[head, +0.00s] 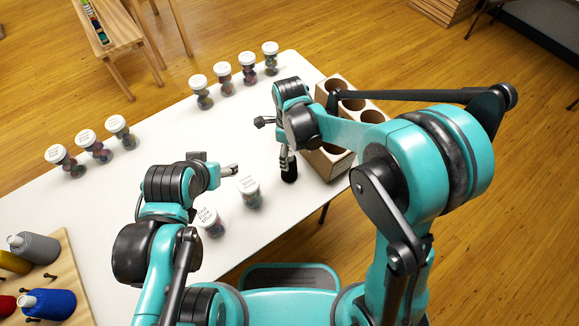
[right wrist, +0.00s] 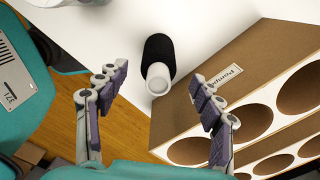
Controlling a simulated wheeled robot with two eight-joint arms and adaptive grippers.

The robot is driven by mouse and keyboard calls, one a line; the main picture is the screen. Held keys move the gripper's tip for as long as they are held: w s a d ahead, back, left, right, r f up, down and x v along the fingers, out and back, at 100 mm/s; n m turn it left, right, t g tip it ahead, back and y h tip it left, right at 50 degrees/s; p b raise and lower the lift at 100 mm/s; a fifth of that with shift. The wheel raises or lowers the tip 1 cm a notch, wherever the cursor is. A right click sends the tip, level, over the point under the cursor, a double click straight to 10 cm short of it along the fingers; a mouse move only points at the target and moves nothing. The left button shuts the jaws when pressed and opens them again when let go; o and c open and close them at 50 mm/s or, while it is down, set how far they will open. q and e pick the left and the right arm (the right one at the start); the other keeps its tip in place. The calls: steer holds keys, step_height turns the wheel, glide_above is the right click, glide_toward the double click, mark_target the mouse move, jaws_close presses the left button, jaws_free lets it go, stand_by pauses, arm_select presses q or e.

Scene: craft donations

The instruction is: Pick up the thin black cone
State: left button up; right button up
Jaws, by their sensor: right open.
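The thin black cone (head: 289,172) stands on the white table beside the wooden box, close below my right gripper (head: 285,152). In the right wrist view the black cone (right wrist: 160,52) shows its dark body and pale tip, which points toward the camera. My right gripper (right wrist: 158,88) is open, with its two padded fingers spread to either side of the cone's tip; I see no contact. My left gripper (head: 232,169) hangs over the table to the left, near two jars, and its jaws are too small to judge.
A wooden box with round holes (head: 333,86) stands right of the cone; its side shows close in the right wrist view (right wrist: 215,110). Several lidded jars (head: 222,72) stand along the table.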

mark_target(290, 176)
step_height(290, 176, down, 4)
steer(key=shift+b, duration=0.75)
steer(key=shift+s+r, duration=0.1)
steer(key=c, duration=1.3)
